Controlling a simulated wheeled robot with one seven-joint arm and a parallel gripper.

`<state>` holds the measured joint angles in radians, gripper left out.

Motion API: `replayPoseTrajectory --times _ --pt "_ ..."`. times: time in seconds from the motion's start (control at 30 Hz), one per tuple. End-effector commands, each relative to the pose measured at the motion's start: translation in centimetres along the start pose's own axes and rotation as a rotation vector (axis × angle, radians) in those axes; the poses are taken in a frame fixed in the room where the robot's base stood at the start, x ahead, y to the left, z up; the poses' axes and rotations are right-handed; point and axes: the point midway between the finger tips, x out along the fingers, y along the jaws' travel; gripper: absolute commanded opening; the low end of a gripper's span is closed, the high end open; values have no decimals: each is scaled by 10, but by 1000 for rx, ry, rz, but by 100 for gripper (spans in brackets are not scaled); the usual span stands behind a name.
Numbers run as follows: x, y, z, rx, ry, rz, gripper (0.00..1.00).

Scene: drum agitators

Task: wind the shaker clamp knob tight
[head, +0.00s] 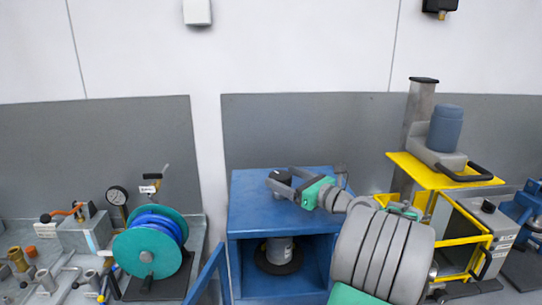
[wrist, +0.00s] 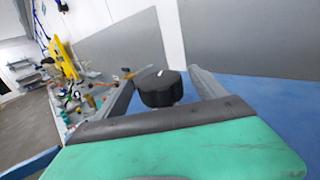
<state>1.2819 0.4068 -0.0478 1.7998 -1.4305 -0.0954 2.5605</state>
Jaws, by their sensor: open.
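The black clamp knob (head: 281,177) stands up from the top of the blue shaker cabinet (head: 255,215). In the wrist view the knob (wrist: 160,88) is a round dark knob with a small white mark on top. My gripper (head: 285,180) reaches in from the right at knob height. Its jaws are open, with one finger on each side of the knob. Narrow gaps seem to show beside the knob in the wrist view, but I cannot tell if a finger touches it. A grey can (head: 280,249) stands on a dark round base inside the cabinet.
A teal and blue hose reel (head: 150,250) stands on the bench at left, beside a gauge (head: 117,195) and fittings. A yellow-framed machine (head: 445,175) with a blue-grey container stands at right, close to my arm. A grey panel is behind the cabinet.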

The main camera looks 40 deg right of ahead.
Motion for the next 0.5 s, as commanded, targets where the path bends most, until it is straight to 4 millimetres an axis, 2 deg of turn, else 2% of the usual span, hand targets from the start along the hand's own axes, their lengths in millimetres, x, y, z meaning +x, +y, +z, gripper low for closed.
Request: replayPoseTrajectory --times 0.03,0.07,0.1,0.3,0.5 --pt "3 2 11 6 2 1 81" --pt "5 2 10 5 3 1 81" --pt "17 3 3 2 3 5 81" --pt "49 2 1 -1 2 2 81" --pt "56 2 -1 -1 2 0 81"
